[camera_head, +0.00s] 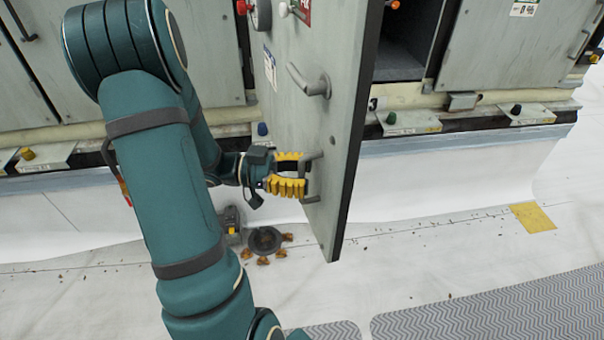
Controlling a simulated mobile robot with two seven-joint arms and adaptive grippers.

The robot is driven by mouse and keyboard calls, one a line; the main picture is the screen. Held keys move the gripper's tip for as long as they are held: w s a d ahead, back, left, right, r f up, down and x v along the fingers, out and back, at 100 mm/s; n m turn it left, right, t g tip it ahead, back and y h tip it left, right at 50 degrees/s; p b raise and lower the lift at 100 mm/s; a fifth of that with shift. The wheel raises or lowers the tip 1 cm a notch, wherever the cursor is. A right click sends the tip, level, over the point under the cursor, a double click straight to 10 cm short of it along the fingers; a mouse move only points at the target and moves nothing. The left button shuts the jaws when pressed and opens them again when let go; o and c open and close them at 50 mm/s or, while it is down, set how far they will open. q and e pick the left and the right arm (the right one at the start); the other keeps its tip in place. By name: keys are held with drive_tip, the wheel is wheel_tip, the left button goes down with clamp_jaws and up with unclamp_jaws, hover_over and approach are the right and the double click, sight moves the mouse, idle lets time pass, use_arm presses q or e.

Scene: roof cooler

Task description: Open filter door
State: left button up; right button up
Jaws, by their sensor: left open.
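The filter door (325,120) is a grey-green panel with a dark edge, swung out from the cooler so that it stands edge-on towards me. It has a lever handle (311,82) at mid height and a U-shaped pull handle (312,175) lower down. My left gripper (300,175), with yellow finger pads, is open at the lower pull handle, its fingertips above and below or around the bar. I cannot tell whether the pads touch it. Right of the door, a dark opening (402,50) in the cooler shows. My right gripper is not in view.
Closed panels stand left (205,60) and right (505,45) of the opening. A low ledge with small coloured knobs runs below. A drain (265,240) with brown leaves and a yellow square (533,217) lie on the white roof. Grey walkway mats (490,310) lie in front.

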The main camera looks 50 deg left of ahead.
use_arm(q)
drive_tip(key=v, duration=1.2)
drive_tip(key=shift+s, duration=0.1)
idle(0.5)
